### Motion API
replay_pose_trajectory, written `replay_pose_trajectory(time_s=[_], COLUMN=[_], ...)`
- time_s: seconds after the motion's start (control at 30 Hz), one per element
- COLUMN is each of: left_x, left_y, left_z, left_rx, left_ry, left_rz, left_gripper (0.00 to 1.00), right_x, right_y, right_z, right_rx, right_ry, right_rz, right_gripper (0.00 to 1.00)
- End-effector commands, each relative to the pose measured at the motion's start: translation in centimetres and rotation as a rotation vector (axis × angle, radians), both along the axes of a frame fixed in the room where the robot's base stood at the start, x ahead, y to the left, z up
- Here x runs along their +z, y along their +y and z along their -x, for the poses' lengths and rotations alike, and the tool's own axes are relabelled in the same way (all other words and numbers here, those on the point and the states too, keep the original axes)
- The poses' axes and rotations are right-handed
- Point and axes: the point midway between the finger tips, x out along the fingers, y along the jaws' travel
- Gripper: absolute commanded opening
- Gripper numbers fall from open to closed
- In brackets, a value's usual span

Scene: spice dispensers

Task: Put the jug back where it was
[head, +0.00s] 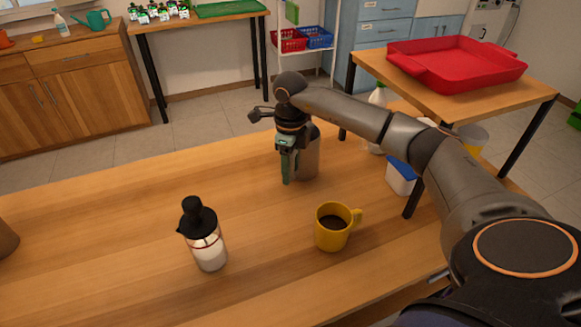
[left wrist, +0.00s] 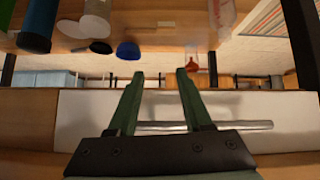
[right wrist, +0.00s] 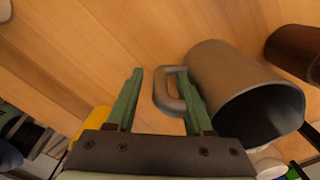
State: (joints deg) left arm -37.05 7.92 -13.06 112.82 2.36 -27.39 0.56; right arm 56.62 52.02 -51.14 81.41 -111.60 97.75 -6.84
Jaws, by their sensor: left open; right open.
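The grey metal jug (head: 309,158) stands on the wooden table, partly hidden behind my right gripper (head: 286,178). In the right wrist view the jug (right wrist: 225,75) shows its dark open mouth and its loop handle. My right gripper (right wrist: 158,75) is open, and the handle lies between its fingertips, close to the right finger. I cannot tell whether they touch. My left gripper (left wrist: 160,75) is open and empty in the left wrist view, and it is not seen in the head view.
A yellow mug (head: 332,232) with dark liquid and a black-topped glass dispenser (head: 207,245) stand nearer on the table. A blue-and-white container (head: 400,178) and a white bottle (head: 377,96) are at the right. A red tray (head: 455,62) sits on a side table. The table's left middle is clear.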

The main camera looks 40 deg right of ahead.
Motion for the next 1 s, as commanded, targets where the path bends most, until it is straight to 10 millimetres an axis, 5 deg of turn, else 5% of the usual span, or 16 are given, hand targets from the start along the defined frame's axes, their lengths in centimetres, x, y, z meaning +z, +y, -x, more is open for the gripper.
replay_pose_trajectory(time_s=[0.17,0.63,1.0], left_x=[0.3,0.7,0.3], left_y=[0.0,0.4,0.5], left_z=[-0.1,-0.2,0.2], left_rx=[0.001,0.007,0.009], left_ry=[-0.003,-0.01,0.001], left_rz=[0.0,-0.004,-0.006], left_gripper=[0.5,0.5,0.5], right_x=[1.4,10.7,12.3], right_y=[0.0,0.1,0.0], right_z=[-0.1,-0.1,0.0], right_rx=[0.0,0.0,0.0], right_ry=[-0.005,-0.004,0.0], right_rz=[-0.001,-0.001,0.0], right_gripper=[0.52,0.52,0.52])
